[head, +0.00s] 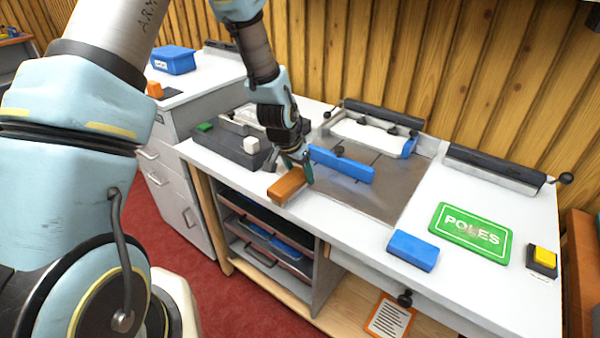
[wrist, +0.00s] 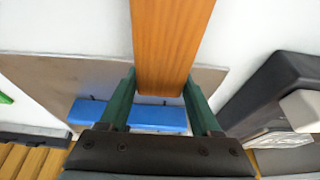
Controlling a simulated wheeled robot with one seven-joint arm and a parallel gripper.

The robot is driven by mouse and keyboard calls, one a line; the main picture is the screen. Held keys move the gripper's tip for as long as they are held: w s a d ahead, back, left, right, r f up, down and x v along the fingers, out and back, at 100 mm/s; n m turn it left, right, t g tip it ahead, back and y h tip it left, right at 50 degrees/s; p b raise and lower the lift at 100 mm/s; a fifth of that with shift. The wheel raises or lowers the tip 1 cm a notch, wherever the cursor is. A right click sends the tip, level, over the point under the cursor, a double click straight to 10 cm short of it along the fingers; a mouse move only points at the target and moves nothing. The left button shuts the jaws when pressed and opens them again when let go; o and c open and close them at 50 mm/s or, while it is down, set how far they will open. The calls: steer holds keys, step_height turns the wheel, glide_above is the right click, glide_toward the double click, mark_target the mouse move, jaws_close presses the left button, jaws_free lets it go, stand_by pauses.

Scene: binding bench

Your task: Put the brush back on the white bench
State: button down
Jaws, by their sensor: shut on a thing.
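The brush, seen as an orange-brown wooden block (head: 287,186), is held in my gripper (head: 297,165) at the front edge of the white bench (head: 490,285), left of the grey metal plate. In the wrist view the brush (wrist: 172,40) runs up between the green fingers of my gripper (wrist: 160,82), which are shut on it. No bristles show. I cannot tell whether its underside touches the bench top.
A blue bar (head: 342,165) lies on the grey plate (head: 385,195) just right of my gripper. A dark grey box (head: 228,148) stands to its left. A blue block (head: 413,250), a green sign (head: 470,230) and a yellow button (head: 543,256) are further right. White bench top between them is clear.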

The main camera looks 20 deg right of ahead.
mark_target(290, 178)
steer(key=shift+c, duration=0.4)
jaws_free()
steer(key=shift+r, duration=0.1)
steer(key=shift+r+p, duration=0.3)
steer(key=shift+p, duration=0.15)
steer(key=b+v, duration=0.2)
steer(key=v, duration=1)
steer(key=s+a+r+n+y, duration=0.1)
steer(key=a+n, duration=0.4)
steer(key=a, duration=1)
steer(key=s+a+r+n+y, duration=0.1)
steer(key=a+n, duration=0.5)
steer(key=a, duration=0.9)
steer(key=shift+s+a+r+y, duration=0.4)
steer(key=shift+s+y, duration=0.2)
steer(key=shift+s, duration=0.5)
